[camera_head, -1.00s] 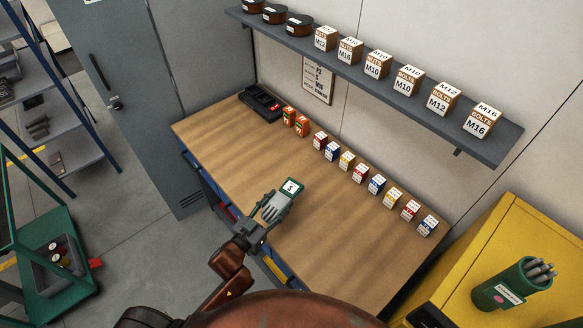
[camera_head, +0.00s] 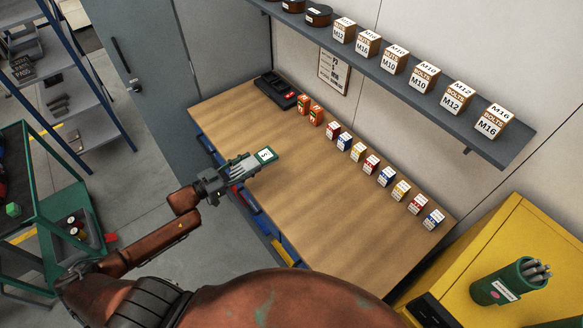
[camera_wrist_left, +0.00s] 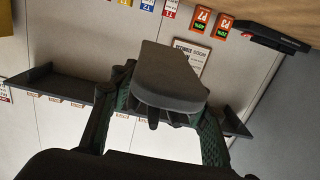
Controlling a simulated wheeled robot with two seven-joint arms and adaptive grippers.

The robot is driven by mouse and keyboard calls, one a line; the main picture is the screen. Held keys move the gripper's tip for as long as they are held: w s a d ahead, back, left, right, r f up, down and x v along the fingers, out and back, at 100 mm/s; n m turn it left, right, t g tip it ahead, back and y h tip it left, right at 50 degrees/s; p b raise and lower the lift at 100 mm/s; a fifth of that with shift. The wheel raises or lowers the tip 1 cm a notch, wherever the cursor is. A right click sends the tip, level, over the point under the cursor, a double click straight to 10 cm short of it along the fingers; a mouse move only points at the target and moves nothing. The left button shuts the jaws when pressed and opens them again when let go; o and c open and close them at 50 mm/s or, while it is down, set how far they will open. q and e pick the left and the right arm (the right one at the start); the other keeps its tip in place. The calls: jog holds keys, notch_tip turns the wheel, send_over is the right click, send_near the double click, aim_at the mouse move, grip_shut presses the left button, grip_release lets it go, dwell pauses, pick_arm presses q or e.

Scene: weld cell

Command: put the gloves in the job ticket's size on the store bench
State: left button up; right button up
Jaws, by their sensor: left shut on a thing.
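A pair of grey gloves (camera_head: 242,170) on a green-edged card (camera_head: 265,155) is in my left gripper (camera_head: 230,174). The card has a white label with a dark mark, too small to read surely. My left gripper is shut on the gloves, over the front edge of the wooden bench (camera_head: 330,220). I cannot tell whether they touch the bench top. In the left wrist view the gloves are a dark grey slab (camera_wrist_left: 172,78) between the two fingers (camera_wrist_left: 165,112). A printed sheet (camera_head: 334,72) hangs on the wall behind the bench. My right gripper is not in view.
Several small coloured boxes (camera_head: 371,164) and orange boxes (camera_head: 316,115) line the bench's back. A black tray (camera_head: 277,90) sits at its far left end. A shelf (camera_head: 440,105) with bolt boxes hangs above. The bench's middle and front are clear. A yellow cabinet (camera_head: 510,245) stands right.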

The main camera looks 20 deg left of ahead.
aim_at(267, 166)
pick_arm(q)
jog(key=w+d, duration=0.1)
jog(key=d, duration=0.1)
jog(key=w+d+f, duration=0.2)
jog(key=d, duration=0.1)
jog(key=shift+w+d+f+p, duration=0.25)
jog(key=shift+w+d+p, duration=0.05)
jog(key=shift+w+p, duration=0.1)
jog(key=d+f, duration=0.1)
jog(key=w+d+f, duration=0.1)
jog(key=f, duration=0.1)
jog(key=w+d+f, duration=0.1)
jog(key=f, duration=0.1)
jog(key=shift+w+d, duration=0.2)
jog(key=shift+d, duration=0.05)
jog(key=shift+w+d+f, duration=0.2)
jog(key=shift+d+f, duration=0.15)
jog(key=shift+f, duration=0.15)
jog(key=f, duration=0.3)
jog(key=shift+w+d+f, duration=0.15)
jog(key=shift+d+f, duration=0.05)
jog(key=shift+f, duration=0.05)
jog(key=shift+f, duration=0.2)
jog(key=o, duration=1.4)
jog(key=shift+c, duration=0.2)
